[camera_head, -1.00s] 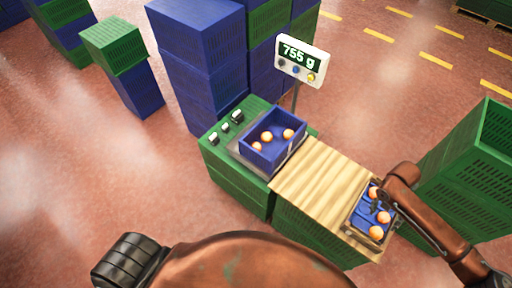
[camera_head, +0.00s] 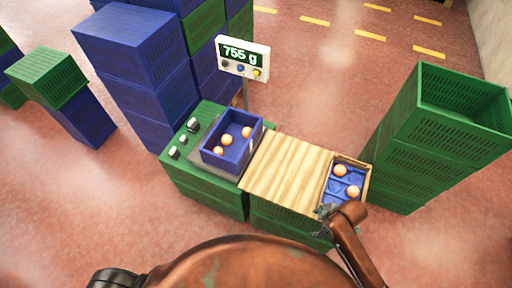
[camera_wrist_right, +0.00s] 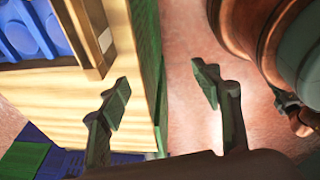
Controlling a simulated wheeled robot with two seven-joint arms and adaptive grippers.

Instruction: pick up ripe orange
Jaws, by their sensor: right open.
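A shallow blue tray in a wooden frame (camera_head: 364,181) sits at the right end of the wooden top. Two oranges show in it, one farther back (camera_head: 340,170) and one nearer (camera_head: 353,192). My right gripper (camera_head: 325,211) is at the tray's near edge, where it and the arm hide part of the tray. In the right wrist view its fingers (camera_wrist_right: 163,85) are apart with nothing between them, over the floor beside the wooden side. That view shows empty round tray pockets (camera_wrist_right: 22,38) and no orange. My left gripper is not in view.
A blue crate (camera_head: 213,158) with several oranges stands on the scale, whose display (camera_head: 243,58) reads 755 g. The wooden top (camera_head: 285,168) between is bare. Tall green crates (camera_head: 435,140) stand right of the tray; blue and green stacks (camera_head: 130,55) stand behind left.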

